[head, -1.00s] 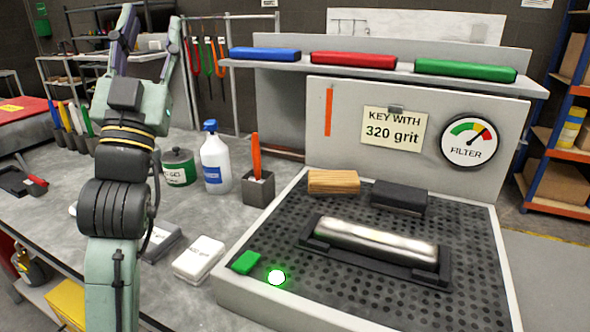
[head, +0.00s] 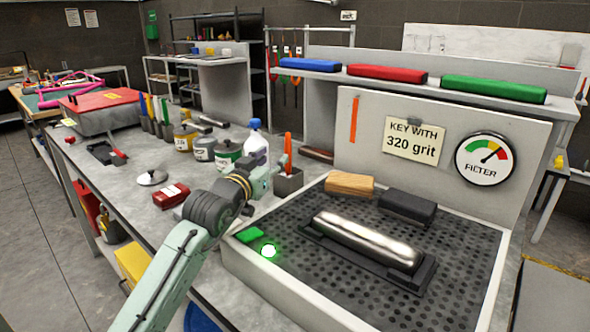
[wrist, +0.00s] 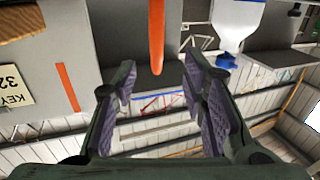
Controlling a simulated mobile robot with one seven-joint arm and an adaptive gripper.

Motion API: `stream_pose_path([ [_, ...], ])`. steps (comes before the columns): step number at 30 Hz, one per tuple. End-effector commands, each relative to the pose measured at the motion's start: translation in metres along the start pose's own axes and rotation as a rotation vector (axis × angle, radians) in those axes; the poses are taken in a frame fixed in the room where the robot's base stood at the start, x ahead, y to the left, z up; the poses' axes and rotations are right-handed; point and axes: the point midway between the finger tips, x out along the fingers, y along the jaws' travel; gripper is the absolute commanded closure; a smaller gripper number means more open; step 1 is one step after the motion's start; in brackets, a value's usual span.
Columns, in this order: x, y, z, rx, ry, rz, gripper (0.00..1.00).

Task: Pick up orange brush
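The orange brush (head: 288,147) stands upright in a small dark grey holder (head: 288,183), with its handle sticking up. In the wrist view the orange handle (wrist: 157,35) hangs from the top edge, its rounded end near the gap between the fingers. My gripper (wrist: 161,75) is open, with its purple-padded fingers on either side of the handle's line and clear room between them. In the head view my gripper (head: 277,168) is beside the holder, partly hidden by my wrist. The brush's lower end is hidden in the holder.
A white spray bottle (head: 256,143) with a blue top stands close left of the holder; it shows in the wrist view too (wrist: 237,20). The perforated booth bed (head: 330,285) is to the right. An orange strip (head: 354,119) is on the panel behind.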

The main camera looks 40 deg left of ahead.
Motion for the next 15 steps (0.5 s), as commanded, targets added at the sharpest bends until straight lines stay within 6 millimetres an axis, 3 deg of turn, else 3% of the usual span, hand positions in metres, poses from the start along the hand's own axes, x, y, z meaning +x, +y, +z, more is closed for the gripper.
stream_pose_path([
  [4, 0.026, 0.001, -0.004, 0.002, 0.000, 0.002, 0.61],
  [15, 0.064, 0.005, -0.012, 0.003, 0.000, 0.003, 0.61],
])
